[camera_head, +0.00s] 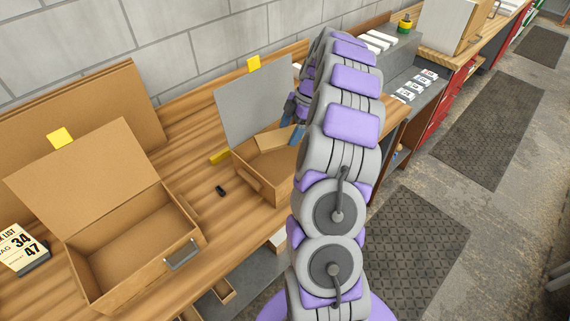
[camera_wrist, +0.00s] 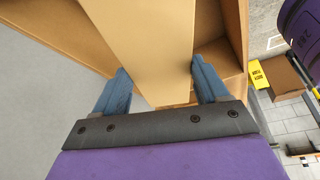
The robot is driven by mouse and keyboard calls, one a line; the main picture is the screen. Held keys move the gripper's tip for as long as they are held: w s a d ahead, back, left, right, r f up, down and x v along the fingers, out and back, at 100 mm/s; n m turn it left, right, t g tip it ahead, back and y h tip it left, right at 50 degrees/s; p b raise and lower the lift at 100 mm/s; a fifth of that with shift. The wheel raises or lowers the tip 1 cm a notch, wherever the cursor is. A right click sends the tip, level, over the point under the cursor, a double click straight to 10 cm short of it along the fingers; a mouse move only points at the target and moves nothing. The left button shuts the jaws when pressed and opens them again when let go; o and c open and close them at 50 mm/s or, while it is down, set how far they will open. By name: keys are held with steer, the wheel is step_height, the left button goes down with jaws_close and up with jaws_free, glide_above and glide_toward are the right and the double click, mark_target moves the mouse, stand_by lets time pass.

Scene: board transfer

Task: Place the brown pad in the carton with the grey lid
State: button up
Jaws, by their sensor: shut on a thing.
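The carton with the grey lid (camera_head: 262,186) stands open on the wooden bench, its grey lid (camera_head: 250,100) raised at the back. The brown pad (camera_head: 271,140) is at the carton's opening. It fills the middle of the wrist view (camera_wrist: 150,40). My gripper (camera_wrist: 158,82) is shut on the pad, with one blue finger on each side. In the head view, my arm hides most of the gripper and the carton's right side. The carton's brown walls (camera_wrist: 232,80) show beyond the pad in the wrist view, with the grey lid (camera_wrist: 35,80) at left. I cannot tell whether the pad touches the carton floor.
A second open carton with a brown lid (camera_head: 85,175) stands at left, beside a number sign (camera_head: 22,249). A small black object (camera_head: 221,191) lies between the cartons. A grey shelf unit (camera_head: 405,62) with small cards stands beyond my arm.

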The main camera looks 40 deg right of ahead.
mark_target(286, 164)
steer(key=f, duration=0.3)
steer(key=shift+w+f, duration=0.2)
steer(key=shift+f, duration=0.05)
step_height(286, 164, down, 10)
steer(key=shift+r+b, duration=0.15)
steer(key=shift+b, duration=1.05)
steer(key=o, duration=1)
steer(key=shift+o, duration=0.2)
steer(key=p+v, duration=0.2)
steer(key=v, duration=1)
steer(key=shift+r, duration=0.1)
